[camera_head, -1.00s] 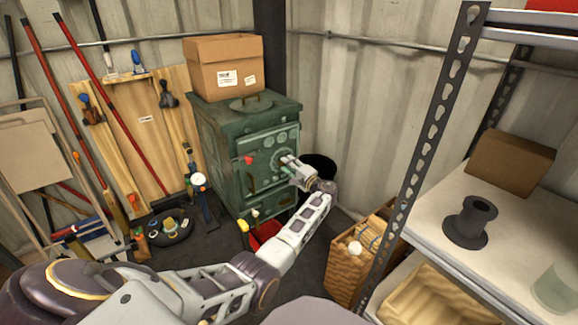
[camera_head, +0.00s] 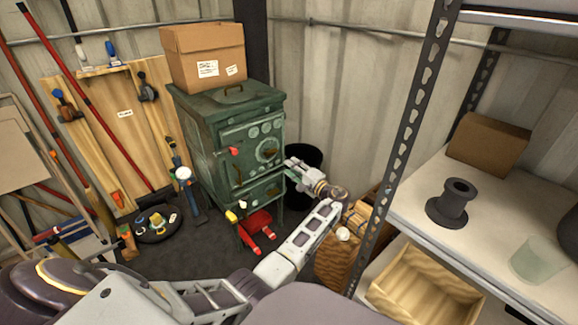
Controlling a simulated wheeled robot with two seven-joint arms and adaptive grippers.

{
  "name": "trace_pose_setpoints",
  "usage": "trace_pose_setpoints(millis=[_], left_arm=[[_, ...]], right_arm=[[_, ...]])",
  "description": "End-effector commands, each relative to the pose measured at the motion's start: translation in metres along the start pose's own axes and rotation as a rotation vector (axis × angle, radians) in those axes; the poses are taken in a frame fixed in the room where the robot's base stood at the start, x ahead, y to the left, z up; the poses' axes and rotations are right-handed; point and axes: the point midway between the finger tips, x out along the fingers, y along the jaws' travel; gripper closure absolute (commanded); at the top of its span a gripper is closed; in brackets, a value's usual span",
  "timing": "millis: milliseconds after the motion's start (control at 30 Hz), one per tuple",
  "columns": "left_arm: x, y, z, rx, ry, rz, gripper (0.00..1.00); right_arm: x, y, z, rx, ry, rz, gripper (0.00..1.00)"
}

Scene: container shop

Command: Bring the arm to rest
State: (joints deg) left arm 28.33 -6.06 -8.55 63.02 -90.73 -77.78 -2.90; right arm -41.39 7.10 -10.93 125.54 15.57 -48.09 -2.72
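My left arm comes in from the lower left and reaches toward the middle of the picture. My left gripper (camera_head: 293,172) is at the arm's far end, in front of the black bin and just right of the green stove-like cabinet. Its fingers are small and partly turned away, so whether they are open or shut is unclear. I see nothing clearly held in it. My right gripper is not in view.
The green cabinet (camera_head: 205,140) carries a cardboard box (camera_head: 187,62). A black bin (camera_head: 309,160) stands in the corner. A wicker basket (camera_head: 333,262) is close to my forearm. A metal shelf rack (camera_head: 410,130) with a black spool (camera_head: 453,205) bounds the right side.

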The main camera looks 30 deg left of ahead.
Motion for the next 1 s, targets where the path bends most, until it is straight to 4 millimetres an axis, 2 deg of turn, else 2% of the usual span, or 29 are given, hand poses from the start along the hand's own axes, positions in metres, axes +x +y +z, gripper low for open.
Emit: trace_pose_setpoints(millis=[667,867,1000], left_arm=[[-0.002,0.001,0.000,0.003,0.002,0.004,0.70],[-0.001,0.019,0.002,0.027,0.031,0.047,0.70],[-0.002,0.047,0.005,0.058,0.070,0.112,0.70]], right_arm=[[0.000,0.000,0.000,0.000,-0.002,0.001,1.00],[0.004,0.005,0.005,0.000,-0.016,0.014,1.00],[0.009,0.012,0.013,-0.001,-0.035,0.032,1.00]])
